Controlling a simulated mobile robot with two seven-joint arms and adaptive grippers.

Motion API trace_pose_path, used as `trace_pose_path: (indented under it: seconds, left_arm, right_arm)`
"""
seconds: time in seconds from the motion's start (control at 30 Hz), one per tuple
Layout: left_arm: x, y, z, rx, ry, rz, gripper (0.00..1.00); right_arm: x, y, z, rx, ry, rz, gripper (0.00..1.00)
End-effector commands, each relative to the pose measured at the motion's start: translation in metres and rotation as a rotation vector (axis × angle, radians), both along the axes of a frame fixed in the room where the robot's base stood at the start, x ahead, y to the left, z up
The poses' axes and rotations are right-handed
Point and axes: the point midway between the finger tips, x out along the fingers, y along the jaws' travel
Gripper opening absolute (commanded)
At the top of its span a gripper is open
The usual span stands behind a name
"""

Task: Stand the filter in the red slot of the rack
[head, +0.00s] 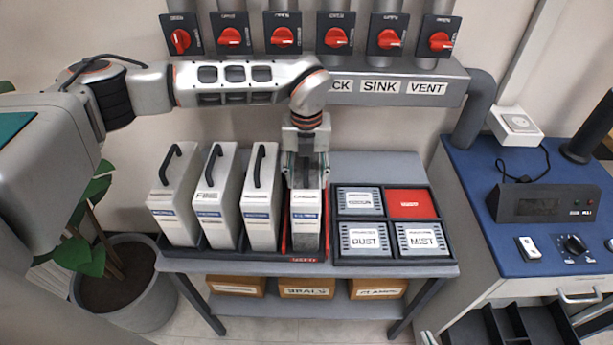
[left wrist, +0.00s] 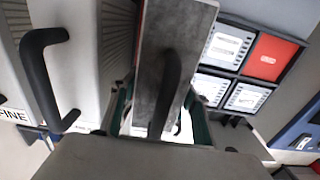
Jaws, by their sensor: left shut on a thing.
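The filter (head: 305,217) is a pale upright box with a white and blue label. It stands between the red edges of the red slot (head: 326,246), at the right end of the dark rack (head: 228,256). Its front sits about level with the neighbouring filters; the slot floor is hidden. My left gripper (head: 306,172) points down from above and is shut on the filter's handle. In the left wrist view the dark handle (left wrist: 166,92) lies between the fingers, above the grey filter top (left wrist: 178,35). My right gripper does not show.
Three similar filters with black handles (head: 262,166) stand close on the left. A black tray (head: 388,218) with labelled squares, one red, lies close on the right. Red switches (head: 283,38) line the wall above. A blue-topped bench (head: 480,185) stands right.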

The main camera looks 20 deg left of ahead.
Motion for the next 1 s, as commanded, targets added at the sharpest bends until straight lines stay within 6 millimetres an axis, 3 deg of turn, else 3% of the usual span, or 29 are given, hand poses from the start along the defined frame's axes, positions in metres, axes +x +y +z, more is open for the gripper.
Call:
trace_pose_path:
  seconds: [0.03,0.07,0.1,0.57,1.0]
  left_arm:
    - [0.0,0.0,-0.001,-0.001,-0.001,0.0,0.0]
    - [0.0,0.0,-0.002,0.001,0.001,0.0,0.5]
    - [0.0,0.0,-0.002,0.001,0.001,0.0,0.61]
    - [0.0,0.0,0.006,-0.001,-0.001,0.0,0.62]
    - [0.001,0.0,0.088,0.001,-0.003,0.001,0.62]
  right_arm:
    - [0.0,0.0,-0.001,0.0,0.0,0.0,0.0]
    - [0.0,0.0,-0.001,0.0,0.0,0.0,0.0]
    - [0.0,0.0,0.0,0.0,0.0,0.0,0.0]
    - [0.001,0.0,0.002,0.0,-0.003,0.0,0.0]
    - [0.001,0.0,-0.002,0.001,-0.003,0.0,0.0]
